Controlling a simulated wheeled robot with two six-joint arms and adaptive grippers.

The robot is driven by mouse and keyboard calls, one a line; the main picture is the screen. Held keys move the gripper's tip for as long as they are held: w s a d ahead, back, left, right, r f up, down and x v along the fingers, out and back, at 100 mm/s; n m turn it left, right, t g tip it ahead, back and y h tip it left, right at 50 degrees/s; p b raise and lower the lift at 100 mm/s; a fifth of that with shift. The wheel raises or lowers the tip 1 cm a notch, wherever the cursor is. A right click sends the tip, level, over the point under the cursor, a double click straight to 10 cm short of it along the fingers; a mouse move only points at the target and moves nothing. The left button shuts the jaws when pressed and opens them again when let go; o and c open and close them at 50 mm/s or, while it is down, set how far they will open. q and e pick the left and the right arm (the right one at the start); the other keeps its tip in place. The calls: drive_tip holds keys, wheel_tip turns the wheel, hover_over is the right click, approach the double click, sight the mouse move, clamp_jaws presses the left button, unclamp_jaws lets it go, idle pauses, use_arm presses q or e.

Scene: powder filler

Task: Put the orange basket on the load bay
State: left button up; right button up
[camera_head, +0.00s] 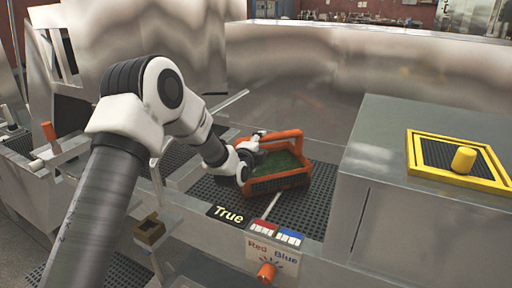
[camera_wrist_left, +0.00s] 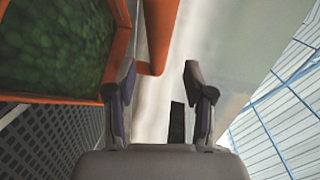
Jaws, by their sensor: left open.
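The orange basket (camera_head: 282,182) has green contents and a raised handle. It sits on a dark perforated plate (camera_head: 316,205) beside the grey cabinet; I cannot tell if this plate is the load bay. My left gripper (camera_head: 250,152) is at the basket's left side, by the handle. In the left wrist view the basket (camera_wrist_left: 124,45) fills the upper left. There the left gripper (camera_wrist_left: 158,80) is open, and an orange handle bar (camera_wrist_left: 158,35) shows between the fingertips, nearer the left finger. Contact is not clear. The right gripper is not in view.
A black sign reading "True" (camera_head: 229,215) and a Red/Blue panel with an orange knob (camera_head: 266,273) are in front. A grey cabinet (camera_head: 390,150) with a yellow-framed panel (camera_head: 460,162) stands at right. A metal wall (camera_head: 330,70) rises behind.

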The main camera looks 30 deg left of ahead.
use_arm(q)
drive_tip(key=s, duration=0.5)
drive_tip(key=shift+s+d+r, duration=0.35)
drive_tip(key=shift+d+r, duration=0.05)
